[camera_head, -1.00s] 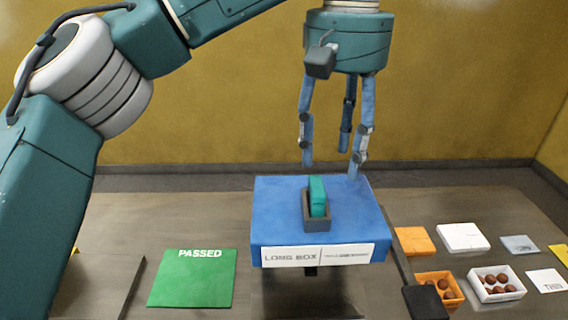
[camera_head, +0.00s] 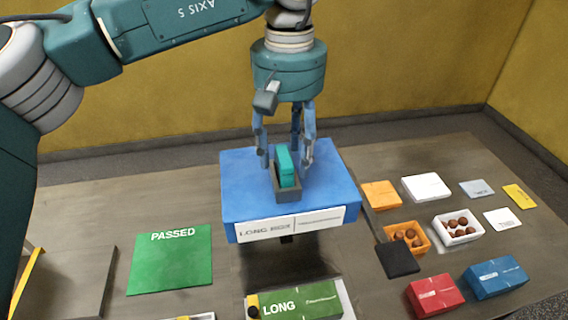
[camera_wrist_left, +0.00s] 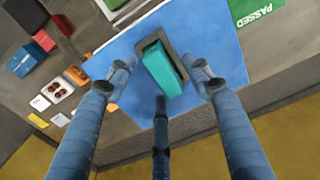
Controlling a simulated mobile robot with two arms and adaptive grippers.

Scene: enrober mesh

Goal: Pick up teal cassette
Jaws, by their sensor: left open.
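The teal cassette (camera_head: 285,167) stands upright in a dark grey holder (camera_head: 287,195) on top of a raised blue block (camera_head: 243,190) with a white label on its front. My left gripper (camera_head: 287,160) points down from above, its blue fingers open around the upper part of the cassette. In the left wrist view the cassette (camera_wrist_left: 162,72) lies between the spread fingers (camera_wrist_left: 165,85), with a third finger below it in the picture. Whether any finger touches the cassette cannot be told. My right gripper is not in view.
A green PASSED mat (camera_head: 170,262) lies left of the block. A green LONG box (camera_head: 305,300) is in front. On the right are an orange box (camera_head: 420,250) and a white box (camera_head: 470,240) of brown balls, a red box (camera_head: 436,293), a blue box (camera_head: 497,278) and several flat cards.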

